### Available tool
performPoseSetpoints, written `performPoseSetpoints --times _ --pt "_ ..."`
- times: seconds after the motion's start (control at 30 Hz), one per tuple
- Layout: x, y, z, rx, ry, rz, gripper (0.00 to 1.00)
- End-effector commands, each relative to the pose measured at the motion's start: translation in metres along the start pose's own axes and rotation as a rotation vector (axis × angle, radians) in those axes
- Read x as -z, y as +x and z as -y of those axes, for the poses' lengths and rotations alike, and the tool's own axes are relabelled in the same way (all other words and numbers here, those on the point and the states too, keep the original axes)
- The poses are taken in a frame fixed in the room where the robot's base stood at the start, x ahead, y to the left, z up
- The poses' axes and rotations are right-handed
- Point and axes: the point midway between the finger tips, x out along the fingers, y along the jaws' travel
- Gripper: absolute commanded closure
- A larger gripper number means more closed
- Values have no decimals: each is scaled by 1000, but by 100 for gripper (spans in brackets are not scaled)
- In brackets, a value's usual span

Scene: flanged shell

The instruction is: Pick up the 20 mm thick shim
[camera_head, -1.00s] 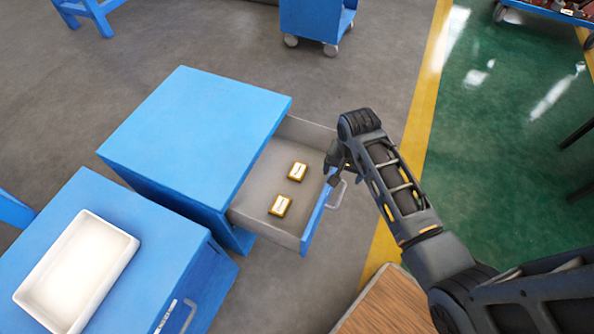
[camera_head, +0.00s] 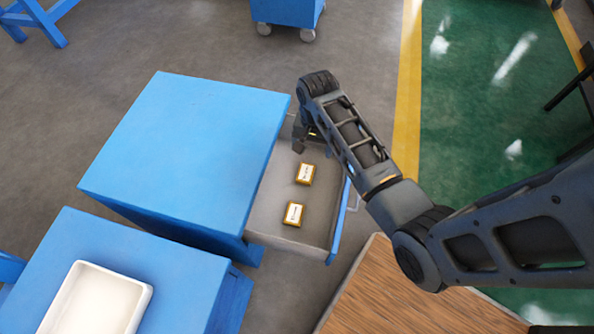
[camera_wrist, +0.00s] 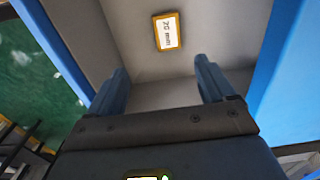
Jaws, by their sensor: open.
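Two small yellow shims with white labels lie flat in the open drawer. The upper shim (camera_head: 304,174) is nearer my gripper; the lower shim (camera_head: 294,214) lies closer to the drawer's near side. Their labels are too small to read in the head view. In the wrist view one shim (camera_wrist: 166,32) shows a label that reads about "20 mm"; it appears to be the upper one. My gripper (camera_wrist: 160,78) is open and empty, with its fingers apart and the shim beyond the tips. In the head view my gripper, partly hidden by my arm, is over the drawer's far end.
The grey drawer (camera_head: 272,210) sticks out of a blue cabinet (camera_head: 185,150), with side walls and a blue front (camera_head: 340,222) around the shims. A second blue cabinet bears a white tray (camera_head: 143,300). A wooden top (camera_head: 410,300) stands below my arm.

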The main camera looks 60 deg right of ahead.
Motion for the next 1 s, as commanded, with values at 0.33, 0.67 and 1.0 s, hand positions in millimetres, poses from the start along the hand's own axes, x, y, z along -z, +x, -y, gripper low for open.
performPoseSetpoints --times 0.33,0.67,1.0 --pt "0 45 0 0 0 0 17" --pt "0 72 0 0 0 0 17" --pt "-1 104 2 -1 -1 1 17"
